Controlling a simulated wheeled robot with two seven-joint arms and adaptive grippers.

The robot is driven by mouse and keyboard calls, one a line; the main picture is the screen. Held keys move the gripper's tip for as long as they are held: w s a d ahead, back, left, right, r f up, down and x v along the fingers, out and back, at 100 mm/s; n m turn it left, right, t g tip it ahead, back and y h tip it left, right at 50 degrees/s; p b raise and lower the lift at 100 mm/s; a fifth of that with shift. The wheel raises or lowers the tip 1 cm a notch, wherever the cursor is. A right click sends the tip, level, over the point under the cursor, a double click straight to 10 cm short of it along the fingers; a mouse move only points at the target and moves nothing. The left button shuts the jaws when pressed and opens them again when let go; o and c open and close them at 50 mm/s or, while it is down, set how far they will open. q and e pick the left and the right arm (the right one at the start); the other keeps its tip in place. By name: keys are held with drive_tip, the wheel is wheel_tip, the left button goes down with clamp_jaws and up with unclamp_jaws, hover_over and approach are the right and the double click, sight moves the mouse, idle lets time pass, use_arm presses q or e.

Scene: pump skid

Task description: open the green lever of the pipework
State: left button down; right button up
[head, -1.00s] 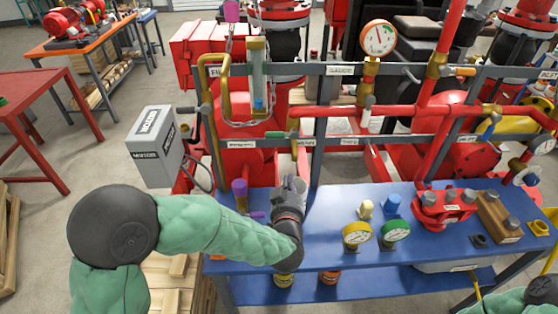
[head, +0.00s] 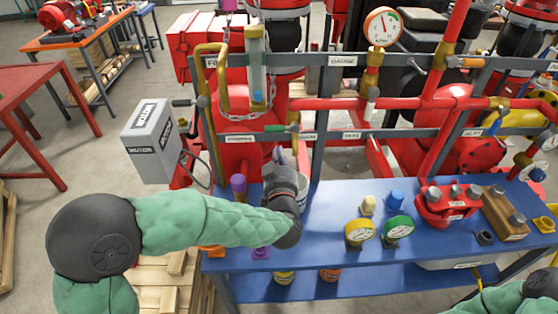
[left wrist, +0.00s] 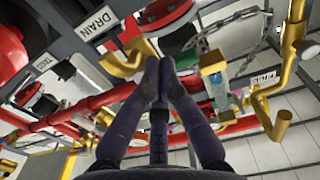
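The green lever (head: 274,128) is a short dark green handle lying level at a brass valve on the red pipework, left of the upright grey post in the head view. My left gripper (head: 279,152) is just below the lever, pointing up toward it, with a small gap visible. In the left wrist view my left gripper's dark fingers (left wrist: 159,62) come together at the tips with nothing seen between them. My right gripper is outside the view.
A white bucket (head: 303,186) stands behind my left wrist. Grey rails (head: 440,134) cross the pipework. A grey motor box (head: 152,140) is at left.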

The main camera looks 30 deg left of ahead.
sight(274, 128)
use_arm(q)
drive_tip(key=shift+w+a+r, duration=0.5)
drive_tip(key=shift+w+a, duration=0.25)
drive_tip(key=shift+w, duration=0.1)
drive_tip(key=shift+w+a+r, duration=0.45)
drive_tip(key=shift+w+a, duration=0.25)
drive_tip(key=shift+w, duration=0.2)
drive_tip(key=shift+w+a+r, duration=0.5)
drive_tip(key=shift+w+a, duration=0.25)
drive_tip(key=shift+w, duration=0.1)
drive_tip(key=shift+r+p, duration=0.45)
drive_tip(key=shift+r, duration=0.35)
drive_tip(key=shift+w+d+r+p, duration=0.1)
drive_tip(key=shift+d+r+p, duration=0.05)
drive_tip(key=shift+r+p, duration=0.6)
drive_tip(key=shift+w+d+r+p, duration=0.2)
drive_tip(key=shift+d+r+p, duration=0.2)
drive_tip(key=shift+r+p, duration=0.45)
drive_tip(key=shift+w+d+r+p, duration=0.3)
drive_tip(key=shift+d+r+p, duration=0.2)
drive_tip(key=shift+p, duration=0.1)
drive_tip(key=shift+w+d+r+p, duration=0.3)
drive_tip(key=shift+w+d+p, duration=0.05)
drive_tip(key=shift+d+p, duration=0.15)
drive_tip(key=shift+f, duration=0.1)
drive_tip(key=shift+s+a, duration=0.35)
drive_tip(key=shift+a, duration=0.2)
drive_tip(key=p+v, duration=0.2)
drive_tip(key=v, duration=0.7)
